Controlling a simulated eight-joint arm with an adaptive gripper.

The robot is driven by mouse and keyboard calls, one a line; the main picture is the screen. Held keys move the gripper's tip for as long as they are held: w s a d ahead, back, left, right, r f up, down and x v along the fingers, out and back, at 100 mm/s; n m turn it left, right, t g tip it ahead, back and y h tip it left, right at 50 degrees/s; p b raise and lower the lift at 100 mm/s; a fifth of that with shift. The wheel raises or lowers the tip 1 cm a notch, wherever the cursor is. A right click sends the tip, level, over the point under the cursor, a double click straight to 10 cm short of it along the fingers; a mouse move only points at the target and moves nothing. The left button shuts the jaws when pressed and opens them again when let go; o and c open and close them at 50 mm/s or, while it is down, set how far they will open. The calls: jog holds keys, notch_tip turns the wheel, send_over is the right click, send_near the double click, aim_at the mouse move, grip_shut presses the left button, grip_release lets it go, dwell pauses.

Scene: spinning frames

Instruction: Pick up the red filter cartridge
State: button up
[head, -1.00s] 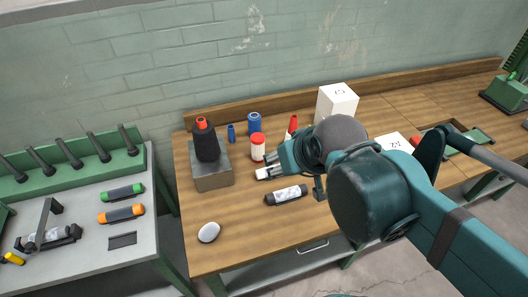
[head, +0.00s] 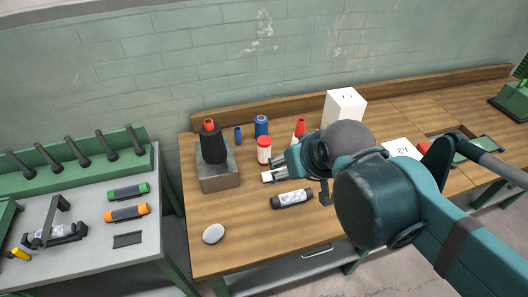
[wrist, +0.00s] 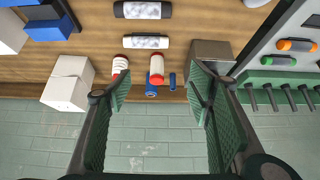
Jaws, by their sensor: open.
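An upright red item with a white label (head: 299,128) stands at the back of the wooden bench, partly hidden by my gripper; it also shows in the wrist view (wrist: 120,66). It may be the red filter cartridge. A white canister with a red lid (head: 264,151) stands left of it, and in the wrist view (wrist: 157,70) it lies between the fingers. My gripper (head: 270,175) is open and empty in front of these, and its spread fingers show in the wrist view (wrist: 158,82). A dark cartridge with a pale label (head: 292,198) lies in front of it.
A blue can (head: 261,126), a small blue cylinder (head: 238,136) and a white box (head: 344,106) stand behind. A second labelled cartridge (wrist: 148,42) lies nearer the canister. The bench's front left is mostly free.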

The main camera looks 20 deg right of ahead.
jog(key=shift+w, duration=0.1)
jog(key=m+g+p, duration=0.4)
jog(key=m+g, duration=0.1)
jog(key=m, duration=0.9)
send_over(265, 139)
jog(key=s, duration=0.6)
notch_tip(265, 139, down, 7)
jog(key=w+f+m, duration=0.1)
jog(key=w+f, duration=0.1)
jog(key=w+f+m+g+p, duration=0.1)
jog(key=f, duration=0.2)
jog(key=w+f+m+g, duration=0.1)
jog(key=w+f+m, duration=0.1)
jog(key=shift+w+a+f, duration=0.1)
jog(key=shift+w+f, duration=0.2)
jog(key=shift+f, duration=0.05)
jog(key=shift+w+f+m+p, duration=0.3)
jog(key=shift+f+m, duration=0.1)
jog(key=shift+f, duration=0.35)
jog(key=shift+f, duration=0.15)
jog(key=shift+f, duration=1.15)
